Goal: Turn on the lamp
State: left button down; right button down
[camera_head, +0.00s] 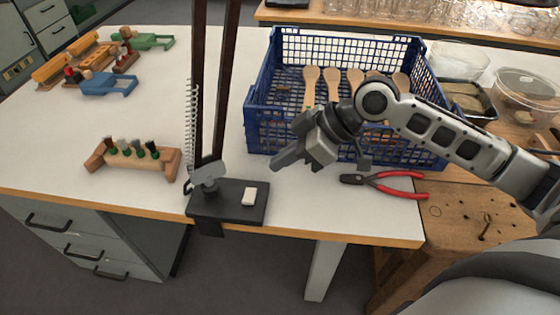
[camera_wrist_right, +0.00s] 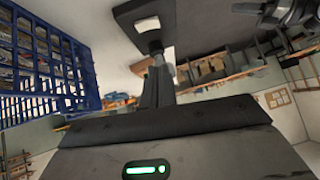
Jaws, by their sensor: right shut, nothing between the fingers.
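The lamp has a dark rectangular base (camera_head: 230,210) at the table's front edge, with a pale rectangular switch (camera_head: 249,196) on its right part. The lamp's head is out of view. My right gripper (camera_head: 280,161) is shut and empty, up and to the right of the switch in the head view and apart from it. The right wrist view shows the base (camera_wrist_right: 128,14) and switch (camera_wrist_right: 147,25) beyond the gripper fingers (camera_wrist_right: 156,75). My left gripper is not in view.
Red-handled pliers (camera_head: 400,185) lie to the right of the base. A wooden block with several tufts (camera_head: 130,155) stands to the left. Clear white tabletop (camera_head: 60,140) lies farther left.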

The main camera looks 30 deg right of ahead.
send_over(243, 199)
jog(key=s+d, duration=0.1)
jog(key=d, duration=0.2)
notch_tip(243, 199, down, 5)
jog(key=shift+a+f, duration=0.1)
notch_tip(243, 199, down, 3)
jog(key=shift+s+r, duration=0.15)
jog(key=shift+r, duration=0.05)
jog(key=shift+f, duration=0.6)
jog(key=shift+s+f, duration=0.1)
jog(key=shift+f, duration=0.05)
jog(key=shift+a, duration=0.1)
